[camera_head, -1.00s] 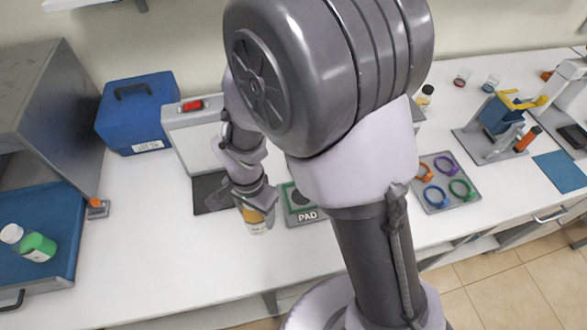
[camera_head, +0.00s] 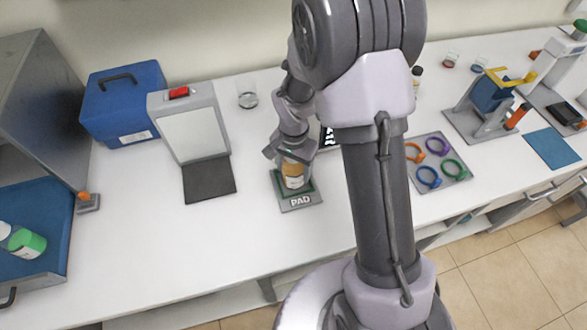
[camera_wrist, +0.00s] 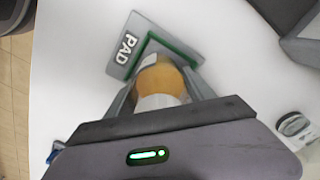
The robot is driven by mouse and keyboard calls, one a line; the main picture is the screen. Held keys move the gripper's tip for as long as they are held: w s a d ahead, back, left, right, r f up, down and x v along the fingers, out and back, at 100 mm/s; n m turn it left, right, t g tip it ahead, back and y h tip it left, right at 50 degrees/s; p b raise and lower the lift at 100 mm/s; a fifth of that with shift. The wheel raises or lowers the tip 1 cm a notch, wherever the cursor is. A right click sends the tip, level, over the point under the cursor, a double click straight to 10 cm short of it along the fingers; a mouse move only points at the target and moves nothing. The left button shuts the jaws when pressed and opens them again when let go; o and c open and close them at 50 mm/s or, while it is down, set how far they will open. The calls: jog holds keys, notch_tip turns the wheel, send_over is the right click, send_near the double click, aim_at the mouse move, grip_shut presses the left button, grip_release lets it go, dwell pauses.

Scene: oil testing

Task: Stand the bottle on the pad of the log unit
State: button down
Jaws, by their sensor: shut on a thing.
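My gripper (camera_head: 287,154) is shut on a bottle (camera_head: 292,176) with amber contents and a pale label. The bottle is upright, or nearly so, over the pad (camera_head: 301,202), a grey plate with a green border marked PAD. In the wrist view the bottle (camera_wrist: 161,78) sits between my fingers (camera_wrist: 158,95), with the pad (camera_wrist: 124,52) beneath and beyond it. I cannot tell whether the bottle's base touches the pad. The log unit's screen (camera_head: 329,138) is mostly hidden behind my arm.
A white panel unit with a dark mat (camera_head: 209,180) stands left of the pad. A tray of coloured rings (camera_head: 439,163) lies to the right. A glass dish (camera_head: 247,98) is behind. A green-labelled bottle (camera_head: 26,242) lies on a blue surface at far left.

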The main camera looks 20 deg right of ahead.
jog(key=shift+c, duration=1.8)
grip_release()
notch_tip(320, 180, up, 13)
jog(key=p, duration=0.3)
jog(key=shift+s+f, duration=0.1)
jog(key=s+a+r+n+t+y, duration=0.1)
jog(key=s+a+r+n+t, duration=0.1)
jog(key=s+r, duration=0.6)
jog(key=s+a+r+n+t+y, duration=0.1)
jog(key=s+a+r+n+t, duration=0.1)
jog(key=s+r, duration=0.7)
jog(key=shift+s+r+n+t, duration=0.3)
jog(key=shift+s+t, duration=0.6)
jog(key=shift+s, duration=0.1)
